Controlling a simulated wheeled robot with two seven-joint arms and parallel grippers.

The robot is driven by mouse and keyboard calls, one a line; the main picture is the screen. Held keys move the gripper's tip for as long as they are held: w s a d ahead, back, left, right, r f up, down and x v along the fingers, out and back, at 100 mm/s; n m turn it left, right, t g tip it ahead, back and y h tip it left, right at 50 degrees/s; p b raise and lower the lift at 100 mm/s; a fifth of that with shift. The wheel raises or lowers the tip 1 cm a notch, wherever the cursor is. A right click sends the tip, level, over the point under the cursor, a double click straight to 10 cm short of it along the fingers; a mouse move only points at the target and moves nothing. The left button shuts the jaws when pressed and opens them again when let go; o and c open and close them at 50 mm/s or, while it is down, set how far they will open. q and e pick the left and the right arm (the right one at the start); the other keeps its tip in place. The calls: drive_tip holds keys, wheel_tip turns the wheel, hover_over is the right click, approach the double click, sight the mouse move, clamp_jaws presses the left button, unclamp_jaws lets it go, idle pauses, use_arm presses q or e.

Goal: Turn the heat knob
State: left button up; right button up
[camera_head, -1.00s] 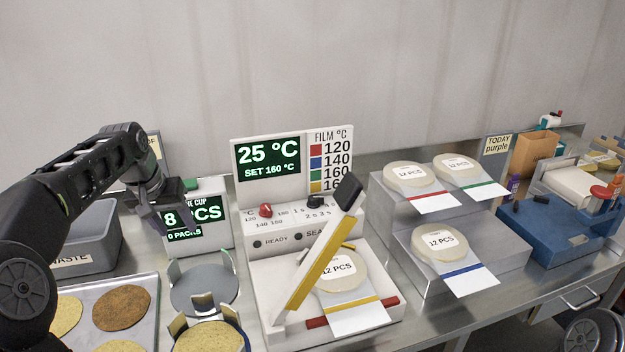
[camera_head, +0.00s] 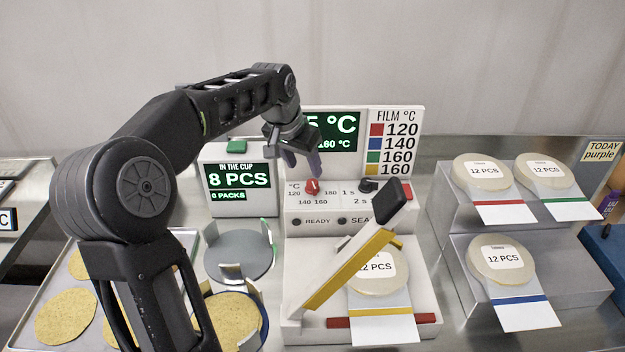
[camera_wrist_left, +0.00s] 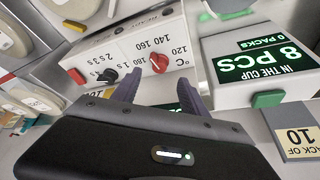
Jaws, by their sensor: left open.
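The red heat knob (camera_head: 312,187) sits on the front panel of the white sealer (camera_head: 375,212), above a printed scale of 120 to 180 °C. It also shows in the left wrist view (camera_wrist_left: 160,63). My left gripper (camera_head: 302,168) is open and empty, its fingers pointing down just above and behind the knob. In the left wrist view its two purple fingers (camera_wrist_left: 158,92) stand apart, with the knob ahead of the gap and apart from them. The display (camera_head: 340,132) is partly hidden by my gripper; "160 °C" partly shows on it. My right gripper is out of view.
A black knob (camera_head: 368,185) sits right of the red one. The raised yellow sealing arm (camera_head: 345,270) slants in front. A counter box (camera_head: 240,182) reading 8 PCS stands left. Packs of chips lie on a metal stand (camera_head: 455,225) at right.

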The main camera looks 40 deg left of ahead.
sight(311, 183)
use_arm(q)
drive_tip(key=shift+w+f, duration=0.35)
drive_tip(key=shift+f, duration=0.2)
drive_tip(key=p+x, duration=0.2)
drive_tip(key=x, duration=0.4)
drive_tip(key=shift+f, duration=0.3)
drive_tip(key=shift+c, duration=0.5)
clamp_jaws()
